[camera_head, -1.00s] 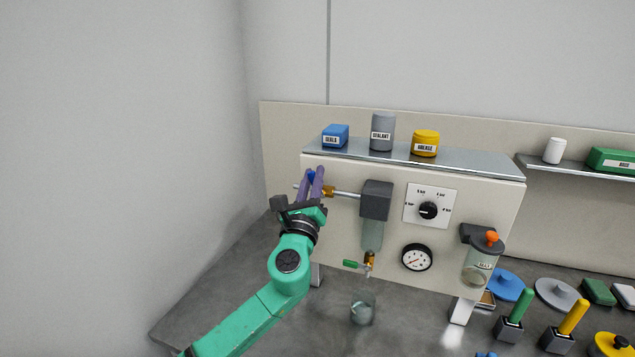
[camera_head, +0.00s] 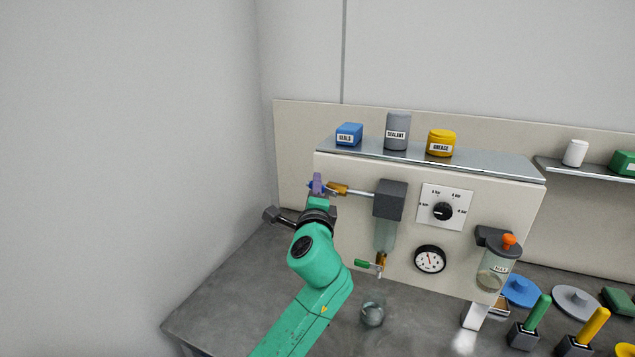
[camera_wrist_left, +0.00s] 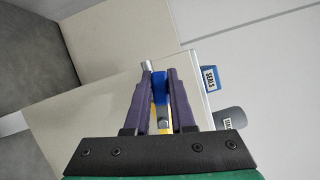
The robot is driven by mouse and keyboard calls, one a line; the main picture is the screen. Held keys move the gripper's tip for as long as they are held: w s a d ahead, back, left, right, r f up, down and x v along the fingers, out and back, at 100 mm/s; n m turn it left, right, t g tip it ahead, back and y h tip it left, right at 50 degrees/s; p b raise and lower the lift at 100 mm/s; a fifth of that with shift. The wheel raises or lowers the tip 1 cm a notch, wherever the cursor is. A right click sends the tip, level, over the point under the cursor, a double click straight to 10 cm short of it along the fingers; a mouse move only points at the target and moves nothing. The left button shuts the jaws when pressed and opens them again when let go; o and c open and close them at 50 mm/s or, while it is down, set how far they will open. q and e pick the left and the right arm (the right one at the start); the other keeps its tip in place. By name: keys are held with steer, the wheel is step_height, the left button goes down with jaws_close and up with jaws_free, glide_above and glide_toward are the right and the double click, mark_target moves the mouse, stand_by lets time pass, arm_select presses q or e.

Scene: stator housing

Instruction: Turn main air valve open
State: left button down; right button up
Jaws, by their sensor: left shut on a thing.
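The main air valve is a brass body (camera_head: 338,188) on the pipe at the upper left of the pale panel, with a blue handle (camera_wrist_left: 159,88). My left gripper (camera_head: 317,183) has its purple fingers closed around that handle, one on each side. In the left wrist view the fingers (camera_wrist_left: 160,80) hold the blue handle between them, with some brass and a grey pipe end showing behind. In the head view the fingers and wrist hide most of the handle. My right gripper is not in view.
A grey filter unit (camera_head: 389,200), a pressure dial (camera_head: 430,259), a selector knob (camera_head: 442,211) and a green drain lever (camera_head: 363,263) are right of my gripper. A blue seals box (camera_head: 349,134) stands on the shelf above. The table's left side is clear.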

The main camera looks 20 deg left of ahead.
arm_select(q)
steer(key=shift+f+n+g, duration=0.5)
steer(key=shift+f+n, duration=0.05)
steer(key=shift+n, duration=0.75)
steer(key=shift+f, duration=0.1)
steer(key=c, duration=0.8)
jaws_free()
steer(key=shift+a, duration=0.1)
steer(key=shift+o, duration=0.2)
steer(key=b+v, duration=0.3)
steer(key=v, duration=1.1)
steer(key=shift+s+b, duration=0.3)
steer(key=shift+b, duration=0.1)
